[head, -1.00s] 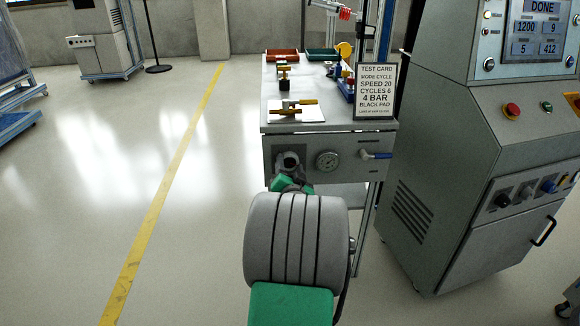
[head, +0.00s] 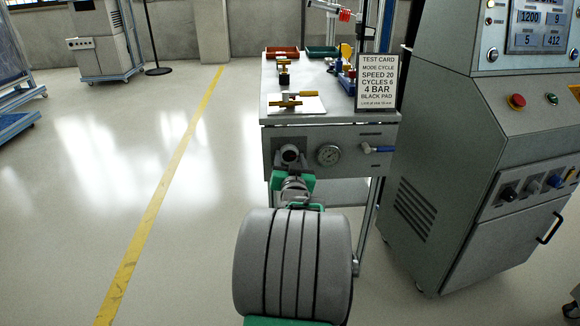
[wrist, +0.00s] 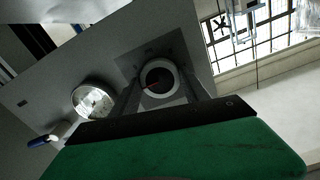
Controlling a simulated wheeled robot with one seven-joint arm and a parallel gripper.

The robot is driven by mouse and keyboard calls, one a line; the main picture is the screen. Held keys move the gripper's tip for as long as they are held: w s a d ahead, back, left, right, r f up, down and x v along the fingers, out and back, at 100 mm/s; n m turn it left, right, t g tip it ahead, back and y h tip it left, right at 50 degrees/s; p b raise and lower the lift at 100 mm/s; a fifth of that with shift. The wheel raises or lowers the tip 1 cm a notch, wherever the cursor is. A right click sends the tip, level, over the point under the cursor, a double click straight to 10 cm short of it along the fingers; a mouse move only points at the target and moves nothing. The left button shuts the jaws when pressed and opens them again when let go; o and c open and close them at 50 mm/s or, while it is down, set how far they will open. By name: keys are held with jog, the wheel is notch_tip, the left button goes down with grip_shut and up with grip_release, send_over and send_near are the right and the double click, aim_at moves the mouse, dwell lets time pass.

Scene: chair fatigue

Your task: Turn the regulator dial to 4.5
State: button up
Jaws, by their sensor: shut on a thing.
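The regulator dial (head: 289,154) is a round dark knob with a light rim, on the grey front panel of the bench. In the wrist view the dial (wrist: 158,80) shows a red pointer line reaching toward the left of its face; the scale marks are too small to read. My gripper (wrist: 160,88) has one finger on each side of the dial and is shut on it. In the head view my gripper (head: 290,165) is at the dial, partly hidden by my own wrist.
A round pressure gauge (head: 328,154) sits right of the dial, and a blue-handled valve (head: 378,150) beyond it. A test card (head: 377,81) stands on the bench top (head: 318,117). A grey control cabinet (head: 450,190) stands close on the right. The floor to the left is open.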

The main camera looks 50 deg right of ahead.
jog(key=shift+n+b, duration=1.75)
jog(key=shift+n, duration=0.45)
jog(key=o, duration=1.4)
jog(key=shift+c, duration=0.2)
jog(key=p+v, duration=0.2)
jog(key=v, duration=0.5)
jog(key=shift+s+a, duration=0.25)
jog(key=shift+a, duration=0.05)
